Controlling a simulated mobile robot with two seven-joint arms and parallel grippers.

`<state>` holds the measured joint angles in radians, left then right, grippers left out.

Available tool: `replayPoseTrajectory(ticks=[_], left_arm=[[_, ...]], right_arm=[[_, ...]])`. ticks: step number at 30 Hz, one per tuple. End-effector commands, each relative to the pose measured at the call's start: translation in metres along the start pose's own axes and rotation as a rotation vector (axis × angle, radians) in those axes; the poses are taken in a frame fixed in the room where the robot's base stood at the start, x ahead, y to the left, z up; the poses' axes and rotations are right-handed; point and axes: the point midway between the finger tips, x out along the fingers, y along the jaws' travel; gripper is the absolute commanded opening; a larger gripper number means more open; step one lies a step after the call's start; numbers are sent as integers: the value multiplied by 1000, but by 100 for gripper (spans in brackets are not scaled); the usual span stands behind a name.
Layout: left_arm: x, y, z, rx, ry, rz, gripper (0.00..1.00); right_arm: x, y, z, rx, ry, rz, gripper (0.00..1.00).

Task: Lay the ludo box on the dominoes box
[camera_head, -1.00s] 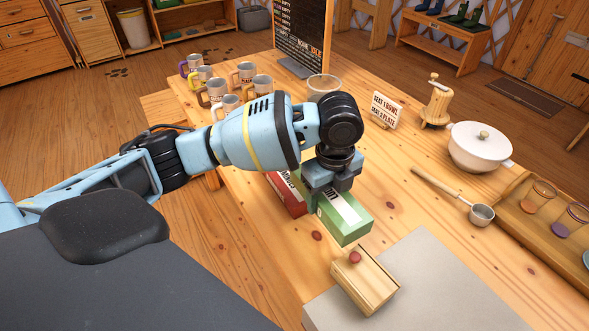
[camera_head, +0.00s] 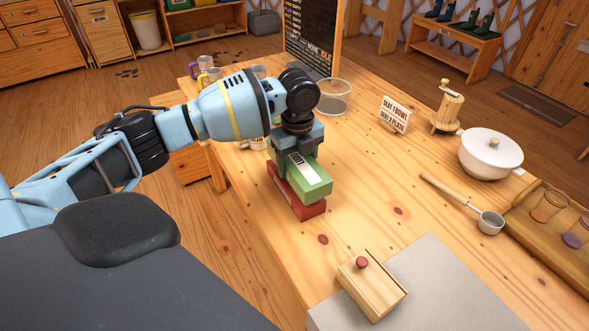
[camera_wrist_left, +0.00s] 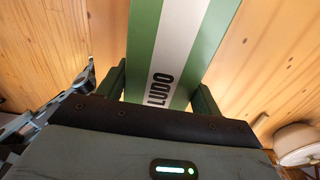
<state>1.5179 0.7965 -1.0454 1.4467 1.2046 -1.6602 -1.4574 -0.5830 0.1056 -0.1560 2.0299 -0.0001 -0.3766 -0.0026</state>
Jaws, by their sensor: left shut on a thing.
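The green ludo box (camera_head: 313,187) has a white stripe, and its LUDO label shows in the left wrist view (camera_wrist_left: 178,60). My left gripper (camera_head: 298,160) is shut across the ludo box and points down at it. The red box (camera_head: 310,209), which I take for the dominoes box, lies on the table directly under the ludo box, roughly lined up with it. I cannot tell whether the two boxes touch. The red box is mostly hidden by the ludo box and is out of sight in the wrist view. My right gripper is not in view.
A wooden box with a red knob (camera_head: 372,287) stands at the grey mat's edge (camera_head: 440,290). A glass bowl (camera_head: 334,97) and several mugs stand behind my arm. A sign (camera_head: 395,114), a white pot (camera_head: 490,153) and a ladle (camera_head: 489,222) are to the right. The table's middle is clear.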

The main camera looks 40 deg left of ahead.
Motion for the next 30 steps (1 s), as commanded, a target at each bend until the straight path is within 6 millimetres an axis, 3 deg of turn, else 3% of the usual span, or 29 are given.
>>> replayPoseTrajectory(ticks=[8,16,27,28,30], left_arm=[[1,1,13,-4,-1,-1,34],[35,1,13,0,-1,-1,34],[38,1,13,0,-1,-2,34],[39,1,13,0,-1,-1,67],[39,1,13,0,-1,-1,76]], right_arm=[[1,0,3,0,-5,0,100],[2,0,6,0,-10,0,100],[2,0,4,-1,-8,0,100],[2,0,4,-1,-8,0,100],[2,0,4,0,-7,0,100]])
